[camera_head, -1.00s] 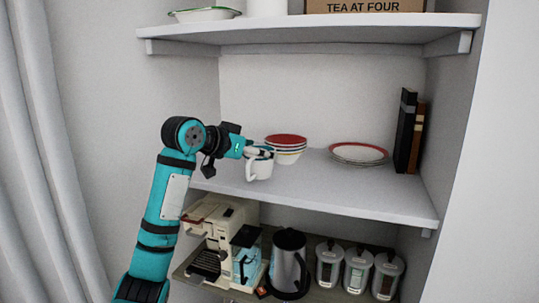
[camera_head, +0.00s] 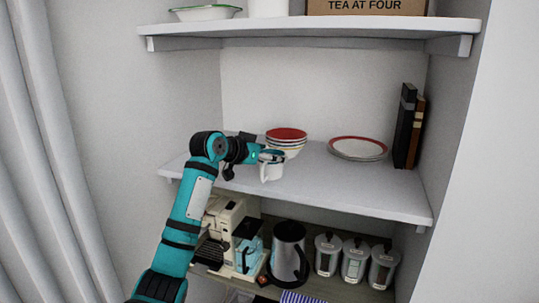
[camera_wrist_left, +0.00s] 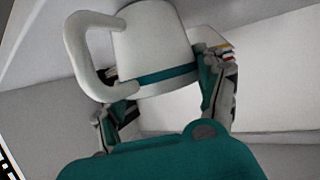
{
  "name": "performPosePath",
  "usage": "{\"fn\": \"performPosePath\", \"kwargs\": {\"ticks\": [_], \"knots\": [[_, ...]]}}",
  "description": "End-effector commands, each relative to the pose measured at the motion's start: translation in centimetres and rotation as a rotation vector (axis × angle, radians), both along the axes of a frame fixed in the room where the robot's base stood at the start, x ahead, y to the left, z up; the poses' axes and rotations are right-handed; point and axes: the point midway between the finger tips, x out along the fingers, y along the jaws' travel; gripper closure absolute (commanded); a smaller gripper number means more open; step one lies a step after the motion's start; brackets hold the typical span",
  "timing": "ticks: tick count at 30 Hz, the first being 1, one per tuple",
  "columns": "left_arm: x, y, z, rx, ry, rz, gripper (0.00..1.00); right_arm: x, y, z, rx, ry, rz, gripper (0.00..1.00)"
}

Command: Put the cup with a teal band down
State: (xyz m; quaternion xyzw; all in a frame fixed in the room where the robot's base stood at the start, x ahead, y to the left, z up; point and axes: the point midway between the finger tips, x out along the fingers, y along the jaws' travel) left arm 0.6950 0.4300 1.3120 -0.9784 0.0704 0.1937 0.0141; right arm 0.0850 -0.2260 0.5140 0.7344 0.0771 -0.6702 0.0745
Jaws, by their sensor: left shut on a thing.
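The white cup with a teal band (camera_head: 271,171) is at the middle shelf (camera_head: 330,185), in front of the stacked bowls. My left gripper (camera_head: 268,156) is shut on it near its rim. In the left wrist view the cup (camera_wrist_left: 150,40) fills the top middle, with its handle on the left and the teal band near the gripper fingers (camera_wrist_left: 168,100). I cannot tell whether the cup's base touches the shelf. My right gripper is not in view.
Stacked bowls (camera_head: 286,140) stand just behind the cup. Plates (camera_head: 357,148) and books (camera_head: 405,125) are to the right. The shelf right of the cup is clear. A coffee machine (camera_head: 228,222), a dark-handled jug (camera_head: 288,252) and canisters (camera_head: 355,262) are below.

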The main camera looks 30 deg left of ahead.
Motion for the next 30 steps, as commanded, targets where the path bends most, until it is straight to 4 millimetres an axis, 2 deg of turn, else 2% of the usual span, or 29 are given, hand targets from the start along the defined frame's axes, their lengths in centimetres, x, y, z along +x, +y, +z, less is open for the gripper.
{"fn": "performPosePath", "kwargs": {"ticks": [2,3,9,20,23,30], "knots": [[0.0,0.0,-0.2,0.000,-0.001,0.000,0.67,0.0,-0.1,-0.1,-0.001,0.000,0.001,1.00],[0.0,0.0,-0.3,0.000,0.000,0.000,0.28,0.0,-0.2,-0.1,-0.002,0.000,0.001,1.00],[0.0,0.0,-0.2,0.000,0.000,0.000,0.04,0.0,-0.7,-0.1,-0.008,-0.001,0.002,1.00],[-0.4,0.1,0.1,0.001,0.000,0.001,0.04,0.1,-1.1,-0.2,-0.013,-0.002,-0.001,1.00],[-1.7,0.4,0.6,0.004,-0.004,0.003,0.04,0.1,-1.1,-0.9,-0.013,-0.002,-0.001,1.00],[-6.5,1.1,2.4,0.004,-0.003,0.003,0.04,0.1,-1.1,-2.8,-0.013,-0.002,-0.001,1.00]]}}
